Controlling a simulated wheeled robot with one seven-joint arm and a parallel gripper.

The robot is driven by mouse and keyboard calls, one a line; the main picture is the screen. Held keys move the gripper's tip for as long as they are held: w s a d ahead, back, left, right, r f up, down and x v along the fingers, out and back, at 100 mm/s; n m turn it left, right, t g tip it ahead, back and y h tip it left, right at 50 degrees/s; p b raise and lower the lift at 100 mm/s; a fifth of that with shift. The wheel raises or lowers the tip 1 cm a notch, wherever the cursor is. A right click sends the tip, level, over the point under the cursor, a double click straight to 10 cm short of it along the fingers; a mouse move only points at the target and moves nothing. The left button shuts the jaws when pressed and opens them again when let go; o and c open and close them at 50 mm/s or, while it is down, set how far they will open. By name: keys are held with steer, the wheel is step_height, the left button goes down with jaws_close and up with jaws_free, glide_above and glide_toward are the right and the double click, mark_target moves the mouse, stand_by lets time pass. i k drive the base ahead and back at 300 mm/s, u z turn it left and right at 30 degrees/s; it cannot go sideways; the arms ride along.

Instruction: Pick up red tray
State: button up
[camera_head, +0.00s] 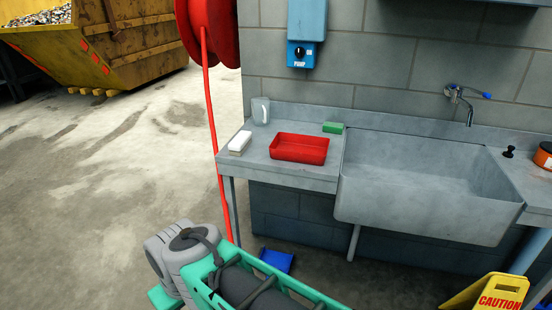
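The red tray (299,148) is a shallow rectangular tray with raised walls. It rests upright on the grey metal counter (255,172), left of the sink. It looks empty, and nothing touches it. No gripper fingers can be made out in this view, so I cannot see my gripper's place relative to the tray.
A white block-like item (240,142), a pale mug-like container (261,111) and a green sponge (332,128) stand near the tray. The deep sink (425,190) is to the right. A red hose (211,120) hangs left of the counter. A yellow caution sign (497,293) stands lower right.

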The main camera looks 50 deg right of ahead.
mark_target(299, 148)
steer(key=u, duration=0.4)
steer(key=i, duration=2)
steer(key=z, duration=1.3)
steer(key=i, duration=0.7)
steer(key=z, duration=0.8)
